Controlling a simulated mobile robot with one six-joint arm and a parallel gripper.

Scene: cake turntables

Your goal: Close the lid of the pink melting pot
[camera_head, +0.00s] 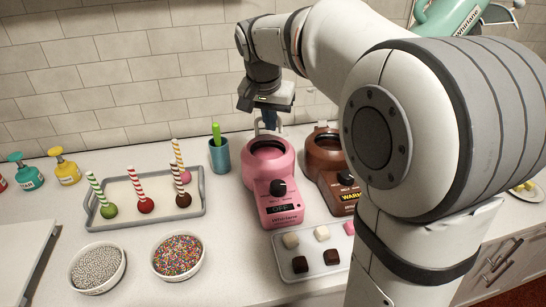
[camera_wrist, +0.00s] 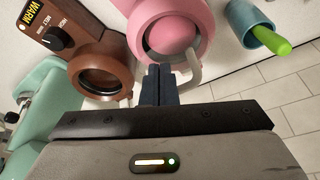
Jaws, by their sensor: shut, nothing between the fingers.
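The pink melting pot (camera_head: 283,208) stands on the counter, its dial panel reading OFF. My gripper (camera_head: 270,122) is shut and empty, pointing down behind the pot's opening. In the wrist view my shut fingers (camera_wrist: 158,72) are close to the bar; I cannot tell whether they touch it.
A brown melting pot (camera_head: 325,155) reading WARM stands close to the right. A blue cup (camera_head: 219,157) with a green tool is at the left. A grey tray (camera_head: 103,222) of cake pops, a sweets tray (camera_head: 287,275) and sprinkle bowls (camera_head: 178,275) occupy the counter. The tiled wall is behind.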

